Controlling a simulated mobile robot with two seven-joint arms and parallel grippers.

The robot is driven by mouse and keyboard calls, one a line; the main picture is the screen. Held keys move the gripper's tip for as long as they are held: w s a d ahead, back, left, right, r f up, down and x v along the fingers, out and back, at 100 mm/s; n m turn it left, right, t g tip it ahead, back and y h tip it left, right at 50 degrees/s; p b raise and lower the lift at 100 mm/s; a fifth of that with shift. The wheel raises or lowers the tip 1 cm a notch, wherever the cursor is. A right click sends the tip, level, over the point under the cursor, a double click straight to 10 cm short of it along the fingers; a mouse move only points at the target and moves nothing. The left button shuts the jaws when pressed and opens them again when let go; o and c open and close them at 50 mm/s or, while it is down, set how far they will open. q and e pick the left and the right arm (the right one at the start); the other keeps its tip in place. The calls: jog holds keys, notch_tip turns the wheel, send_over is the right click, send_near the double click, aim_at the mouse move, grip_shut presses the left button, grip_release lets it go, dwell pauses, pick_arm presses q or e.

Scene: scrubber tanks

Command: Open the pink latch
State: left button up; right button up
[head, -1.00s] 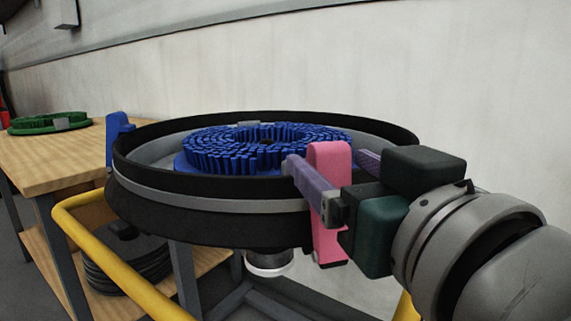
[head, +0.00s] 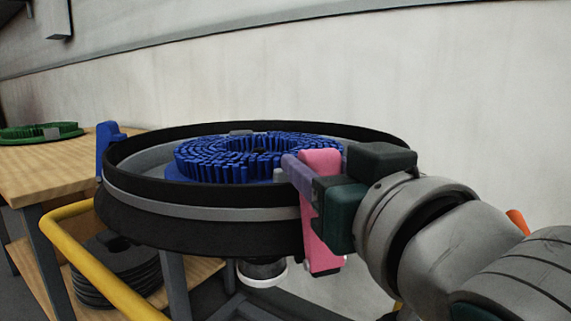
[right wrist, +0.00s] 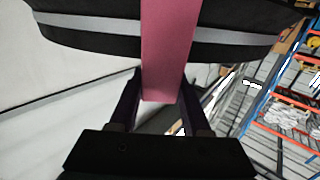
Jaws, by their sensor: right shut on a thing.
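The pink latch (head: 321,248) is a tall bar on the right side of the round black tank (head: 200,230). It stands nearly upright, its top near the tank rim and leaning slightly left. My right gripper (head: 316,168) is shut on the latch's upper part, with a purple finger on its near side. The far finger is mostly hidden behind the latch and gripper body. In the right wrist view, the pink latch (right wrist: 168,45) runs down between the dark fingers of my right gripper (right wrist: 160,82). My left gripper is not in view.
A blue brush disc (head: 225,160) sits inside the tank. A blue latch (head: 107,140) stands at the tank's left side. A yellow rail (head: 85,270) curves in front. A wooden table (head: 60,165) holds a green brush disc (head: 30,131). A pale wall stands behind.

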grip_shut()
dwell(0.8)
